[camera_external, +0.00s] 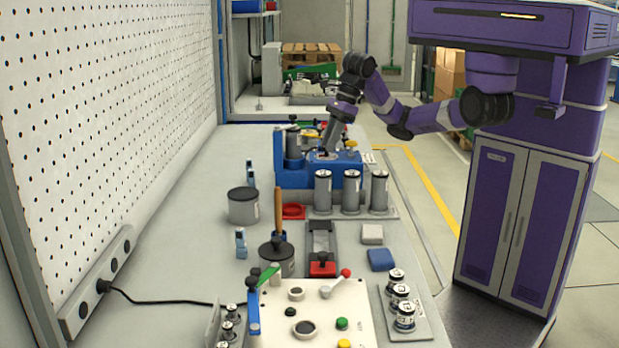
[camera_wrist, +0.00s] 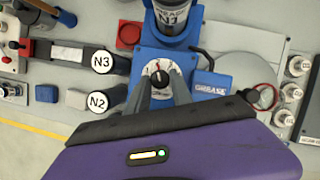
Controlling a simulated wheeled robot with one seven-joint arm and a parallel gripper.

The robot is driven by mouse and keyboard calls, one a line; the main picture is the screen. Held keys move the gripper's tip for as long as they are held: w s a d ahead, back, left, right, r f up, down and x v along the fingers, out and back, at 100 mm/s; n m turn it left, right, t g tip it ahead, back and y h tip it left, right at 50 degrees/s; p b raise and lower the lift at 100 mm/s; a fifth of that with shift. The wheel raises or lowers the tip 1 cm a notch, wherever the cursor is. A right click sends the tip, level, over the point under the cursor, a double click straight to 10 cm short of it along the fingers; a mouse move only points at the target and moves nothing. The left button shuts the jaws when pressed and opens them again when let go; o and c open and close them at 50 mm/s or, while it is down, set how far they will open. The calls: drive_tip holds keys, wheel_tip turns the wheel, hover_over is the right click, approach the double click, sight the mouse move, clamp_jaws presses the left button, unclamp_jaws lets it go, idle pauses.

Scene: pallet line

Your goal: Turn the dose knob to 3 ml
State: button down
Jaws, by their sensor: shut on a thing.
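The dose knob (camera_wrist: 160,77) is a small black knob with a light pointer on a white dial with red marks, in the wrist view. It sits on a blue dosing machine (camera_wrist: 153,58), which also shows at the far end of the bench in the external view (camera_external: 294,178). My gripper (camera_wrist: 159,85) is over the dial, its two fingers closed on either side of the knob. In the external view my gripper (camera_external: 325,152) reaches down onto the machine, and the knob is hidden there. The dial's numbers are too small to read surely.
A grey canister marked N3 (camera_wrist: 103,61) and one marked N2 (camera_wrist: 97,102) stand left of my fingers in the wrist view. A canister marked N1 (camera_wrist: 172,18) sits on the machine. A blue grease box (camera_wrist: 211,84) is close on the right.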

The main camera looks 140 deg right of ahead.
drive_tip(key=m+b, duration=0.2)
drive_tip(key=m+g+h+b, duration=0.1)
drive_tip(key=m+b, duration=0.1)
drive_tip(key=shift+w+a+f+m+h+b, duration=0.1)
drive_tip(key=shift+a+f+m+h+b, duration=0.1)
drive_tip(key=shift+m+h+b, duration=0.15)
drive_tip(key=shift+w+r+m+g+h+b, duration=0.1)
drive_tip(key=shift+m+g+b, duration=0.15)
drive_tip(key=shift+m+b, duration=0.35)
drive_tip(key=shift+s+r+m+g+h+b, duration=0.1)
drive_tip(key=shift+m+g+h+b, duration=0.1)
drive_tip(key=shift+m+b, duration=0.45)
drive_tip(key=shift+w+m+g+h+b, duration=0.1)
drive_tip(key=shift+m+g+b, duration=0.15)
drive_tip(key=shift+m+b, duration=0.35)
drive_tip(key=c, duration=1.1)
unclamp_jaws()
drive_tip(key=shift+c, duration=0.2)
drive_tip(key=shift+m, duration=0.3)
drive_tip(key=p+v, duration=0.1)
drive_tip(key=v, duration=0.7)
